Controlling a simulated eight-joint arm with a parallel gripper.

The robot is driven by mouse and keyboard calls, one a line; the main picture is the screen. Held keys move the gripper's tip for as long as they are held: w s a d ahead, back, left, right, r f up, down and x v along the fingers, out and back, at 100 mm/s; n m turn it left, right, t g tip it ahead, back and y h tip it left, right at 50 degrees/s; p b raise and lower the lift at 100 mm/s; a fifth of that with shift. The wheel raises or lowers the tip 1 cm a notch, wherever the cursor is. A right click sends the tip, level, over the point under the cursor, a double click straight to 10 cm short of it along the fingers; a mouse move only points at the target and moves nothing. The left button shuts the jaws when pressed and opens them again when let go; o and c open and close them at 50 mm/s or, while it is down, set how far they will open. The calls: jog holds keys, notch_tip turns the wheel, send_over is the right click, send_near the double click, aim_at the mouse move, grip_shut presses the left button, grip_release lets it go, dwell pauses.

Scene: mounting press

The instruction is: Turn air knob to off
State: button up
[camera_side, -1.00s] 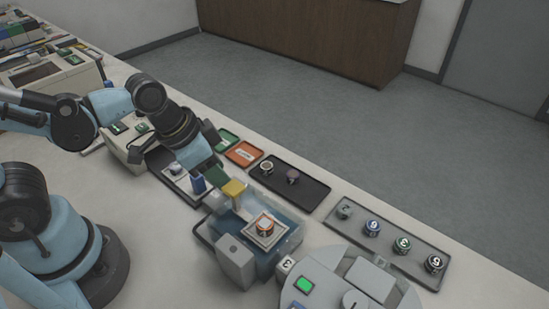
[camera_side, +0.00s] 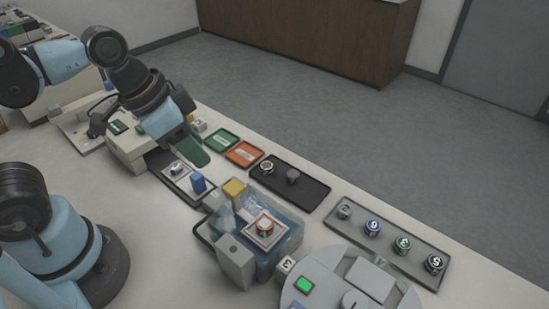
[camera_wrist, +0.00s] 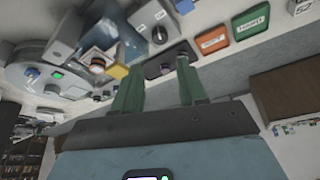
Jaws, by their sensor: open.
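The clear blue-tinted box (camera_side: 283,238) holds a pale square plate with an orange-ringed round piece (camera_side: 264,226). A yellow block (camera_side: 234,188) sits at its back edge, apart from my fingers.
A blue upright block (camera_side: 198,183) stands beside a small plate left of the box. A green tray (camera_side: 220,139), an orange tray (camera_side: 244,153) and a black tray (camera_side: 311,193) line the far edge. A grey tray (camera_side: 408,231) holds several round pieces. A round grey machine (camera_side: 335,270) stands in front.

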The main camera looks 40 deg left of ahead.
jog(key=o, duration=0.3)
jog(key=shift+r, duration=0.1)
jog(key=w+d+m+g+y, duration=0.2)
jog(key=w+m+g, duration=0.25)
jog(key=m, duration=0.55)
jog(key=shift+w+f, duration=0.15)
jog(key=shift+f, duration=2.7)
jog(key=shift+w+f, duration=0.1)
jog(key=shift+f, duration=2.75)
